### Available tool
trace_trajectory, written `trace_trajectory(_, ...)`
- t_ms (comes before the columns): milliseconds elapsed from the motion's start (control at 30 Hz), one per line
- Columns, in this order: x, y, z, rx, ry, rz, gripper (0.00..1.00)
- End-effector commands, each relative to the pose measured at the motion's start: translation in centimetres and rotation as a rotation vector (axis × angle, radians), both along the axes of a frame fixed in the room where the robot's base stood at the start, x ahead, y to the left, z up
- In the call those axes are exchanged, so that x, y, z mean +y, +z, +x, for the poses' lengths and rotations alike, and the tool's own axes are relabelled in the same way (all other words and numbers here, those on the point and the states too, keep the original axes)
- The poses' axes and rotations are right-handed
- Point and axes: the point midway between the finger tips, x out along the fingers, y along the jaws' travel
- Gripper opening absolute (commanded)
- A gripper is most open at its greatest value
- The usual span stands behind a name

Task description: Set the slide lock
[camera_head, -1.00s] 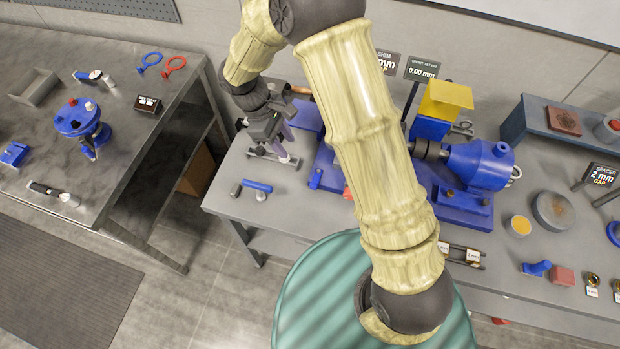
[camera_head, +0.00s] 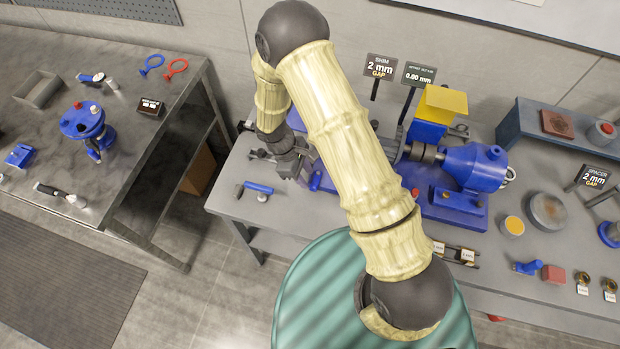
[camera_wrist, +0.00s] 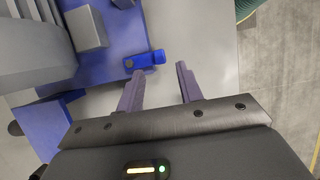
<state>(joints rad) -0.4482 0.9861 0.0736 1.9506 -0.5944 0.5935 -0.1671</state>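A small blue lever or knob (camera_wrist: 146,60) with a dark end sticks out from the edge of the blue machine base in the wrist view. It looks like the slide lock, though no label shows. It also appears in the head view (camera_head: 316,181), at the left end of the base. My gripper (camera_wrist: 160,72) is open, with nothing between its two purple-grey fingers. The lever lies just beyond the fingertips, nearer the left one; contact cannot be told. In the head view my gripper (camera_head: 299,178) points down beside the base's left end, and my arm hides part of the machine.
A blue motor-like unit (camera_head: 476,167) and a yellow block (camera_head: 440,103) stand on the machine's right part. A blue-handled hammer (camera_head: 258,188) lies left of my gripper. A grey block (camera_wrist: 85,28) rises near the lever. The bench front by the hammer is mostly clear.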

Motion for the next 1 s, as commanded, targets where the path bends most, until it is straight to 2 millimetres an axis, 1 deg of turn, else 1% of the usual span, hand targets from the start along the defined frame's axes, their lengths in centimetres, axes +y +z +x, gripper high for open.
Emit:
trace_trajectory(100, -0.7, -1.6, -0.4, 0.004, -0.001, -0.002, 0.36)
trace_trajectory(300, -1.5, -3.5, -0.5, 0.001, -0.003, -0.001, 0.36)
trace_trajectory(400, -1.6, -3.8, -0.6, 0.001, -0.003, -0.001, 0.36)
trace_trajectory(633, -1.6, -3.9, -0.5, 0.0, -0.002, 0.0, 0.36)
trace_trajectory(667, -1.6, -3.9, -0.5, 0.0, -0.002, 0.0, 0.34)
trace_trajectory(700, -1.6, -3.9, -0.5, 0.0, -0.002, 0.0, 0.27)
trace_trajectory(833, -1.6, -3.9, -0.5, 0.0, -0.002, 0.0, 0.01)
trace_trajectory(1000, -1.6, -3.9, -0.5, 0.0, -0.003, 0.0, 0.0)
